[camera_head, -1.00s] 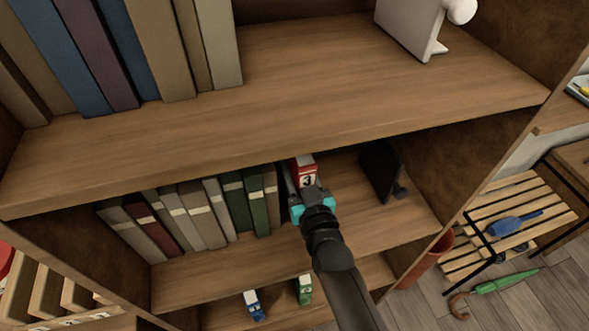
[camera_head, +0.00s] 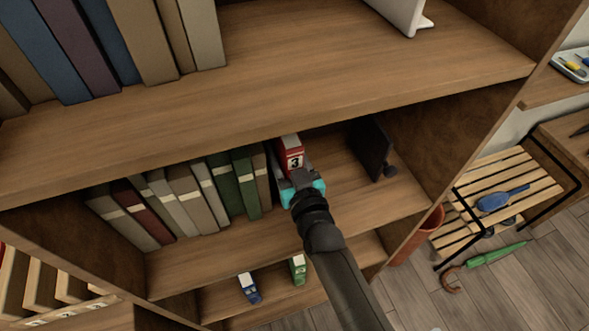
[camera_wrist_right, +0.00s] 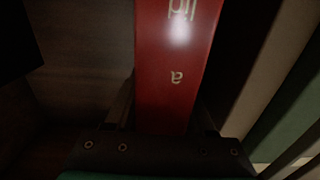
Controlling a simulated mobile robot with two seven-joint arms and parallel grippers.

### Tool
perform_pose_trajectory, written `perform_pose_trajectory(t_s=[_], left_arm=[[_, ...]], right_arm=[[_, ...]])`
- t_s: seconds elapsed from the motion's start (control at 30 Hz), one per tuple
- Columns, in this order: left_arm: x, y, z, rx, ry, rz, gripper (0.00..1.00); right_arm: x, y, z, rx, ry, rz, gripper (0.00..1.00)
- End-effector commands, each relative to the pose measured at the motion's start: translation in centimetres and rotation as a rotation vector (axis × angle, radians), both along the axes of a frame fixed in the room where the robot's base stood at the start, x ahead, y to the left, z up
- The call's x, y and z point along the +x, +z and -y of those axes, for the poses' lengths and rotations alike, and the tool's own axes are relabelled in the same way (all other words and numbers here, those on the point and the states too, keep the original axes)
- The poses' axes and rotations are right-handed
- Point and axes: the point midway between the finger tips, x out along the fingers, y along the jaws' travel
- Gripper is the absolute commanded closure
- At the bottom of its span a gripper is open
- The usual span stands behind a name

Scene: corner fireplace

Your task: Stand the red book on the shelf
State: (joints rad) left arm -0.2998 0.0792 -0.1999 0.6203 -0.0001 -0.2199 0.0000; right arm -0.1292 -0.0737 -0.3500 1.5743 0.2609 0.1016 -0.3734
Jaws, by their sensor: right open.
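The red book (camera_head: 288,152) stands upright on the middle shelf (camera_head: 335,215), right of the row of books. Its spine carries a white label with a 3. My right gripper (camera_head: 301,187) is at the lower spine. In the right wrist view the red book (camera_wrist_right: 178,60) lies between the two fingers (camera_wrist_right: 166,115), which are open around it; whether either finger touches it is too dark to tell. The lower part of the book is hidden behind the gripper in the head view. My left gripper is not in view.
Grey, green and brown books (camera_head: 205,192) stand close on the left. A black bookend (camera_head: 371,150) stands to the right, with free shelf between. The upper shelf board (camera_head: 300,100) overhangs. A blue item (camera_head: 249,288) and a green item (camera_head: 298,269) sit below.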

Motion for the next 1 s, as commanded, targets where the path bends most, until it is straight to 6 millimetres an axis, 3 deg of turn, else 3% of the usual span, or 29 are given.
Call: perform_pose_trajectory(t_s=[0.6,1.0], left_arm=[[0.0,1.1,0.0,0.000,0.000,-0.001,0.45],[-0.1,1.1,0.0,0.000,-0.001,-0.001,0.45]], right_arm=[[-9.7,-0.1,3.1,-0.002,0.001,-0.003,0.45],[-11.0,-0.1,3.5,0.000,0.001,-0.001,0.45]])
